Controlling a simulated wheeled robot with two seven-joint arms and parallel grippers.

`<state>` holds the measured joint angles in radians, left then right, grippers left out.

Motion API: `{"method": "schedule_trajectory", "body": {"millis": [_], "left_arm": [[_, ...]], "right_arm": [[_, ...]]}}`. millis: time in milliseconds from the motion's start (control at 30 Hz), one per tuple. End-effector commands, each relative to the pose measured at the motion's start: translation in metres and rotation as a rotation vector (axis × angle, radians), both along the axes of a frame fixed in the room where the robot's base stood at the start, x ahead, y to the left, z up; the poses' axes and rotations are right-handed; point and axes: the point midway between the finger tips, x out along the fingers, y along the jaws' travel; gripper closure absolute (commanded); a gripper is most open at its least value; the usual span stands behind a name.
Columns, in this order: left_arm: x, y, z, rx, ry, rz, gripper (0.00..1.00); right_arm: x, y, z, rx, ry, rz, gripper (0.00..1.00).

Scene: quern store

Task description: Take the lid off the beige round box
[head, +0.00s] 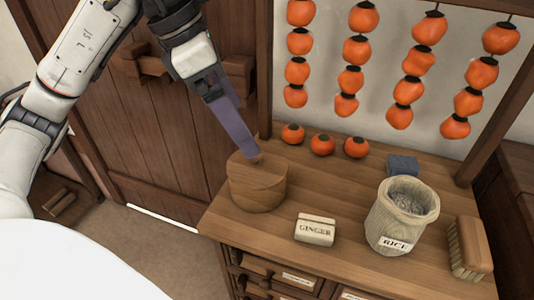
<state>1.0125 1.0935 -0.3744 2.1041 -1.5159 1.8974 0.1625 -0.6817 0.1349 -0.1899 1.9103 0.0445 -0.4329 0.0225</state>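The round box (258,195) is light brown wood and stands upright near the left end of the wooden counter. Its flat lid (262,173) is on it, with a small knob (257,158) on top. My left gripper (253,153) reaches down from the upper left, its long purple-grey fingers ending right at the knob. The fingers overlap in this view, so I cannot tell whether they are closed on the knob or just beside it. My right gripper is not in view.
A ginger box (315,231), an open rice sack (400,218), a brush (468,248) and a blue-grey block (402,165) stand to the right. Several orange persimmons (322,145) line the counter's back, and more hang on strings. Drawers are below. A wooden door (150,130) is at left.

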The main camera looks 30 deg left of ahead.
Motion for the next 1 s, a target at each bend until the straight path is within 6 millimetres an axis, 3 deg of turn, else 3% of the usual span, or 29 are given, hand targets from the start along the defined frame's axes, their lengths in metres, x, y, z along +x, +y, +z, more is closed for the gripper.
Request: {"method": "schedule_trajectory", "body": {"millis": [200,433,700,1000], "left_arm": [[0.008,-0.008,-0.033,0.004,0.006,-0.001,0.00],[0.013,-0.013,-0.049,0.003,0.004,-0.001,0.00],[0.021,-0.023,-0.085,0.001,0.005,-0.002,0.00],[0.024,-0.025,-0.091,0.001,0.002,-0.002,0.00]], "right_arm": [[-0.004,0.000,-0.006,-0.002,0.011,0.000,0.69],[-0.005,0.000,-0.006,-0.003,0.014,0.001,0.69],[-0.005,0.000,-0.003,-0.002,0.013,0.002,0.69],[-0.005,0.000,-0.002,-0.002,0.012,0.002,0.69]]}}
